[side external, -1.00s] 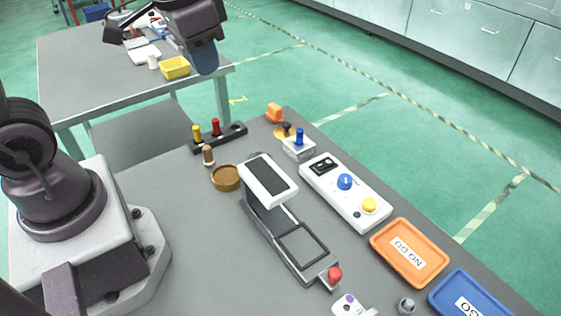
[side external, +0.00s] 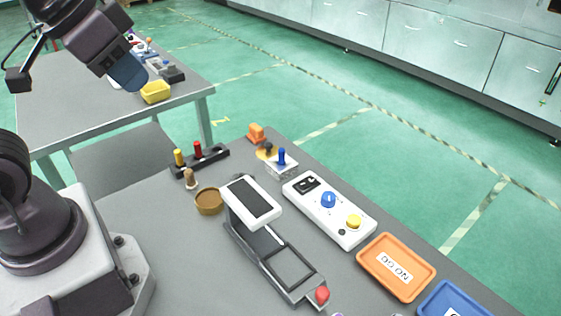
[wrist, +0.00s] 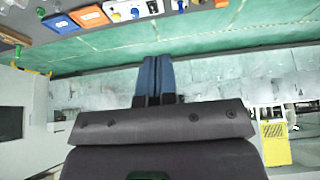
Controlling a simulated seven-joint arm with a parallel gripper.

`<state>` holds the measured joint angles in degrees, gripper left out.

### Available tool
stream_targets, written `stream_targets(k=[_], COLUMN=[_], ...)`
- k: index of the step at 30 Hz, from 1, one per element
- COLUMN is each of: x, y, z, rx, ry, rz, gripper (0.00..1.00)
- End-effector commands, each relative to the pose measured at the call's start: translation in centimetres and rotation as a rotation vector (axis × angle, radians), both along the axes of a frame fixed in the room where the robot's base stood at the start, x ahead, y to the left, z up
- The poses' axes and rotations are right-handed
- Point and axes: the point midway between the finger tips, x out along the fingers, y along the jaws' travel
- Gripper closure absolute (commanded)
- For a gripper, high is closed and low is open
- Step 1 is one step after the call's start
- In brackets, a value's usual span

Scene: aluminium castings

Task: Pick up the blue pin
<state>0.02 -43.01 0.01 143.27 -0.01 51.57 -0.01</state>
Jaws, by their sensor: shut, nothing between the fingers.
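The blue pin (side external: 282,157) stands upright in a small light grey block (side external: 283,169) on the grey workbench, beyond the white control box. In the wrist view, a small blue upright shape at the top edge, likely the pin (wrist: 180,6), is only partly in frame. My gripper (side external: 130,74) is raised at the upper left of the side view, well away from the pin. Its blue fingers are together with nothing between them, as the wrist view also shows (wrist: 155,75).
Near the pin are an orange part (side external: 256,133), a white control box (side external: 330,208) and a dark rack (side external: 205,160) with a yellow and a red pin. A gauge-like stand (side external: 250,202) and an orange tray (side external: 396,267) are closer. A second table (side external: 60,110) is behind.

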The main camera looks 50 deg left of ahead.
Motion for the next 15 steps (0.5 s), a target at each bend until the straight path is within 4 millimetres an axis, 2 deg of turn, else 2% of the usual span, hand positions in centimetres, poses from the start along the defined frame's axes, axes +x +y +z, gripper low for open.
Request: stream_targets(k=[7, 8, 13, 15], x=[0.01, 0.01, 0.01, 0.01], y=[0.00, 0.00, 0.00, 0.00], z=[0.00, 0.00, 0.00, 0.00], rx=[0.000, 0.000, 0.000, 0.000], ry=[0.000, 0.000, 0.000, 0.000], rz=[0.000, 0.000, 0.000, 0.000], gripper=[1.00, 0.95, 0.56, 0.52])
